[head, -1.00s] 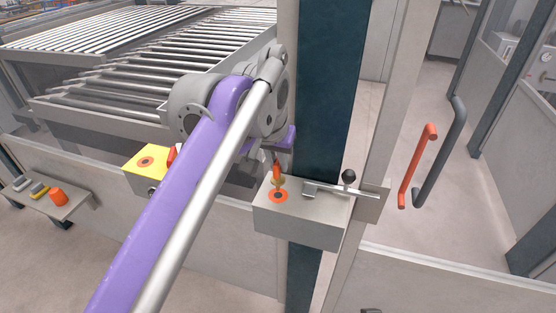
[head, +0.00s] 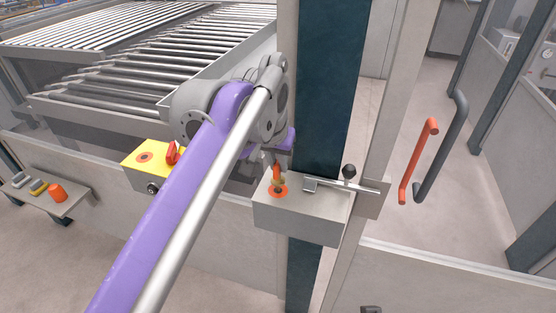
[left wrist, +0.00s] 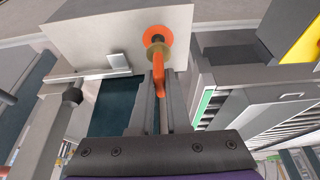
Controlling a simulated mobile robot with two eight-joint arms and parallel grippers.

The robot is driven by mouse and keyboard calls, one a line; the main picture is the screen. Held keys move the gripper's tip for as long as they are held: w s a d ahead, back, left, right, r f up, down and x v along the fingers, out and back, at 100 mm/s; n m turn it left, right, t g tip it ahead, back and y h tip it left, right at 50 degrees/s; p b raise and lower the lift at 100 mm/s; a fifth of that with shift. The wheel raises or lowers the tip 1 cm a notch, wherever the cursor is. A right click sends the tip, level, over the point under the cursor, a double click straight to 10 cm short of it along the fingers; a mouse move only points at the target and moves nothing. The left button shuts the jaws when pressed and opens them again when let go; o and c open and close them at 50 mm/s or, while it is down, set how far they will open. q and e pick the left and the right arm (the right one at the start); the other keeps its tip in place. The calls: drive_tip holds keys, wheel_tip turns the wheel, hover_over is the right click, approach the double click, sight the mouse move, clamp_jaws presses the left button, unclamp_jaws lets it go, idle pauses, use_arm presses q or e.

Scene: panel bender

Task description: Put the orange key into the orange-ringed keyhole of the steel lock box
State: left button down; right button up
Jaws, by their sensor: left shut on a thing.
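The steel lock box (head: 296,220) is fixed to the dark post, with an orange-ringed keyhole (head: 278,191) in its top face. The orange key (head: 277,172) stands roughly upright directly over the ring. My left gripper (head: 281,160) is at the end of the purple arm, above the box. In the left wrist view, the gripper fingers (left wrist: 158,82) are shut on the key (left wrist: 159,85). The key's brass disc (left wrist: 158,54) overlaps the orange ring (left wrist: 158,36). How far the tip is in the hole is hidden. My right gripper is not in view.
A bolt with a black knob (head: 349,172) lies across the lock box beside the keyhole. A yellow box with a red switch (head: 146,157) is left of my arm. An orange door handle (head: 417,160) is at right. A small shelf (head: 72,206) holds several items.

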use_arm(q)
drive_tip(key=shift+f+b, duration=0.65)
drive_tip(key=shift+f, duration=0.8)
drive_tip(key=c, duration=0.8)
unclamp_jaws()
drive_tip(key=shift+r, duration=0.1)
drive_tip(key=p+v, duration=0.1)
drive_tip(key=v, duration=0.9)
drive_tip(key=shift+s+r, duration=0.15)
drive_tip(key=shift+r, duration=0.15)
drive_tip(key=shift+a+f+p, duration=0.1)
drive_tip(key=shift+p, duration=0.2)
